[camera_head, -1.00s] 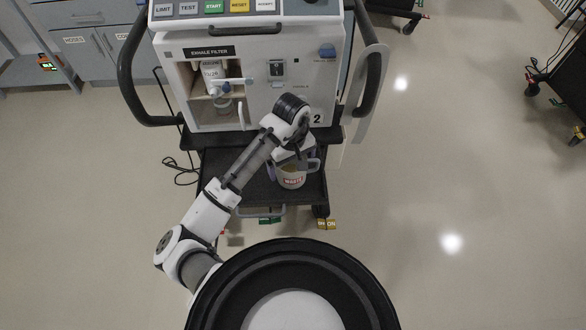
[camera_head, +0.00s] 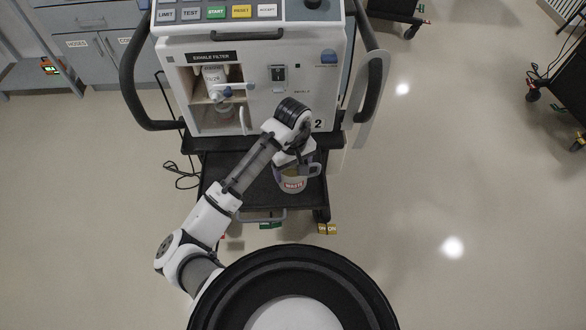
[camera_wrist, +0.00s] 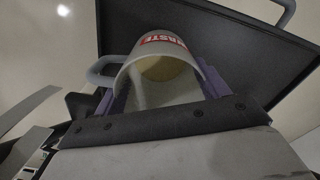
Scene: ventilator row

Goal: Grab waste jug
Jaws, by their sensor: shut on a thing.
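The waste jug (camera_head: 292,184) is a pale cup-like vessel with a red and white WASTE label and a handle on its right side in the head view. It is at the black lower shelf (camera_head: 240,190) of the ventilator cart. My gripper (camera_head: 290,163) is shut on the jug from above and behind. In the wrist view the jug (camera_wrist: 165,70) sits between the two purplish fingers (camera_wrist: 162,92), its handle (camera_wrist: 103,70) to the left. Its open mouth faces the camera, with something yellowish inside. I cannot tell whether its base touches the shelf.
The ventilator (camera_head: 250,75) with its open exhale filter compartment (camera_head: 212,95) stands above the shelf. A dark handle (camera_head: 130,80) sticks out on its left. A cable (camera_head: 180,175) lies on the floor at left. The floor at right (camera_head: 450,190) is clear.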

